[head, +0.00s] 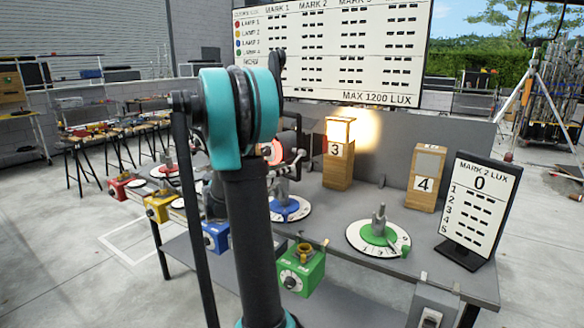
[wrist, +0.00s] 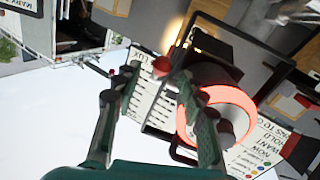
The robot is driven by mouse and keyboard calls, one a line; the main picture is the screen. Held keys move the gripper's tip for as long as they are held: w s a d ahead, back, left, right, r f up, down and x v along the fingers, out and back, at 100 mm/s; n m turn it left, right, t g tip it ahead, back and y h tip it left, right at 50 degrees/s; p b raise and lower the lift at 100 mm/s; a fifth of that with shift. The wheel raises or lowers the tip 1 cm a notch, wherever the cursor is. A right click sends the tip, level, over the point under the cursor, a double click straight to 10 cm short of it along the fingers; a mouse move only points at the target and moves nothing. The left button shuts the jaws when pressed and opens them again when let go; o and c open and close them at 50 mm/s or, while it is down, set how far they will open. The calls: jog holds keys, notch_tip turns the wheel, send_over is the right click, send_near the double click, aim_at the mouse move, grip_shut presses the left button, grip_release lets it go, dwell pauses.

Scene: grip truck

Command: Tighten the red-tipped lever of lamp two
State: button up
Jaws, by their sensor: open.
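In the wrist view, a red ball tip (wrist: 161,67) of a small lever shows between the ends of my gripper's fingers (wrist: 156,78). The fingers are spread, one on each side of it, and I cannot tell whether either touches it. A round lamp face with a glowing red rim (wrist: 240,101) sits behind the right finger, inside a dark square frame (wrist: 262,40). In the head view, the glowing lamp (head: 273,152) shows just right of my arm, which hides most of its stand. My gripper is mostly hidden there, and so is the red tip.
A blue dial (head: 290,208) and green dial (head: 378,240) lie on the grey bench. Numbered blocks 3 (head: 338,172) and 4 (head: 425,184) stand behind them. A lux display (head: 478,205) stands at the right end. Yellow (head: 158,207) and green (head: 301,272) knob boxes line the front edge.

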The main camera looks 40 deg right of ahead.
aim_at(296, 161)
jog(key=shift+d, duration=2.05)
jog(key=shift+c, duration=0.2)
grip_shut()
